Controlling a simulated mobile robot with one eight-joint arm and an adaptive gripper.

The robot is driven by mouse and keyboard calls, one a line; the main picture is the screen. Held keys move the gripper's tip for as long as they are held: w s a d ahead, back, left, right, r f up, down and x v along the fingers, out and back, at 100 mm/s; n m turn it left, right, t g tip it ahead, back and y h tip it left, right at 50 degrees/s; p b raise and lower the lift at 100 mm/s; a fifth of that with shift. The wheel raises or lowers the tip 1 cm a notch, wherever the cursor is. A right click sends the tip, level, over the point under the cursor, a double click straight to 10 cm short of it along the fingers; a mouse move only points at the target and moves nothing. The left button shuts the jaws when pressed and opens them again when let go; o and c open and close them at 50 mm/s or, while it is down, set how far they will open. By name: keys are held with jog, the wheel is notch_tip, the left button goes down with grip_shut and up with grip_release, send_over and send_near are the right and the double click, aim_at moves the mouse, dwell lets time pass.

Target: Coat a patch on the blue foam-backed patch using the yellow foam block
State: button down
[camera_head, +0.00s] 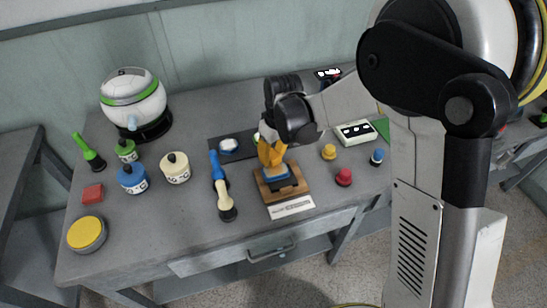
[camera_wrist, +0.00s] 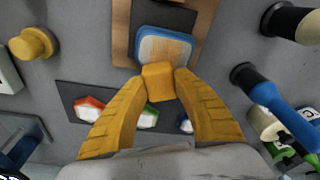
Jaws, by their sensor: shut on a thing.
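My gripper (camera_head: 272,163), with its yellow fingers, points down over the wooden stand (camera_head: 291,190) near the table's front. In the wrist view my gripper (camera_wrist: 159,84) is shut on the yellow foam block (camera_wrist: 158,80). The blue foam-backed patch (camera_wrist: 165,47) has a blue rim and a pale beige face; it lies on the stand's dark pad. It also shows partly behind the fingertips in the head view (camera_head: 276,172). The block overlaps the patch's near edge in the wrist view; I cannot tell if they touch. In the head view the fingers hide most of the block.
A dark mat (camera_wrist: 66,93) holds red, green and blue-edged patches. A blue-handled tool (camera_head: 215,165) and a cream-handled tool (camera_head: 224,197) stand close left of the stand. Yellow (camera_head: 328,152) and red (camera_head: 344,177) knobs are to its right. Jars (camera_head: 175,168) stand farther left.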

aim_at(271, 155)
jog(key=r, duration=0.1)
jog(key=r+p, duration=0.1)
jog(key=r, duration=0.1)
jog(key=shift+s+r+p, duration=0.25)
jog(key=shift+r+p, duration=0.1)
jog(key=shift+r, duration=0.05)
jog(key=shift+r+p, duration=1.4)
jog(key=shift+r, duration=0.7)
jog(key=shift+w, duration=0.1)
